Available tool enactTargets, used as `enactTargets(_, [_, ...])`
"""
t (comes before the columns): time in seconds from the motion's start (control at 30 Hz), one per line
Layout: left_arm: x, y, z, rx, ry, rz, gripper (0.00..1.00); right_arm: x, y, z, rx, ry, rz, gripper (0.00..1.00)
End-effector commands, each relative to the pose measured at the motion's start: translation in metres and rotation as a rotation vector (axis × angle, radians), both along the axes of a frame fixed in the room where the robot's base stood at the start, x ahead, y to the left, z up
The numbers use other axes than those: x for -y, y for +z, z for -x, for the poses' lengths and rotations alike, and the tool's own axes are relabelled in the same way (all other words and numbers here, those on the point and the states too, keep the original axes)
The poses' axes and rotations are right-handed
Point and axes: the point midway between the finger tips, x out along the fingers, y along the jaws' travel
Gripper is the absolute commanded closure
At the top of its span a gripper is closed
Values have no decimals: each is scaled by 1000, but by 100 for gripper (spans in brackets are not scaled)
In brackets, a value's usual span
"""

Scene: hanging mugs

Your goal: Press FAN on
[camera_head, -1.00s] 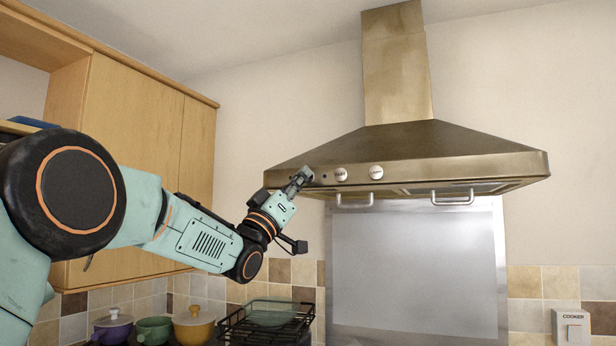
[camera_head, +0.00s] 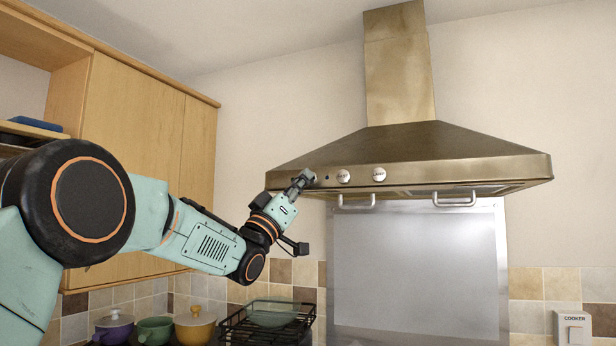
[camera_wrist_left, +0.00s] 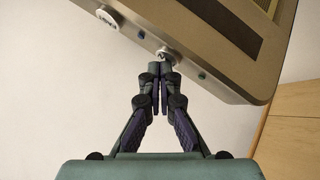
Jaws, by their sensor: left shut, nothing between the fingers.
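The metal cooker hood (camera_head: 440,147) has a row of white round knobs along its front edge. Two show in the head view, a left one (camera_head: 343,176) and a right one (camera_head: 379,174); their lettering is too small to read surely. My left gripper (camera_head: 308,178) is shut and empty at the left part of this edge. In the left wrist view its fingertips (camera_wrist_left: 158,68) overlap the lower side of a white knob (camera_wrist_left: 168,55), which the gripper hides in the head view. I cannot tell whether they touch. My right gripper is out of view.
Two handles (camera_head: 455,203) hang under the hood's front edge. Wooden cabinets (camera_head: 140,130) stand at the left. Pots (camera_head: 195,325) and a rack (camera_head: 265,325) are below.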

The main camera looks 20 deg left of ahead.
Motion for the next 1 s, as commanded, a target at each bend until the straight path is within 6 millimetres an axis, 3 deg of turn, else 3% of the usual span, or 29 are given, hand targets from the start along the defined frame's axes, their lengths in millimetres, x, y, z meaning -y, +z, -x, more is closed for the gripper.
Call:
enactTargets(0.67, [0, 0, -2, 0, 0, 0, 100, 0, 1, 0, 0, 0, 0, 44])
enactTargets(1.0, [1, -3, 8, -1, -1, 0, 100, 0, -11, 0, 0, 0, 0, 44])
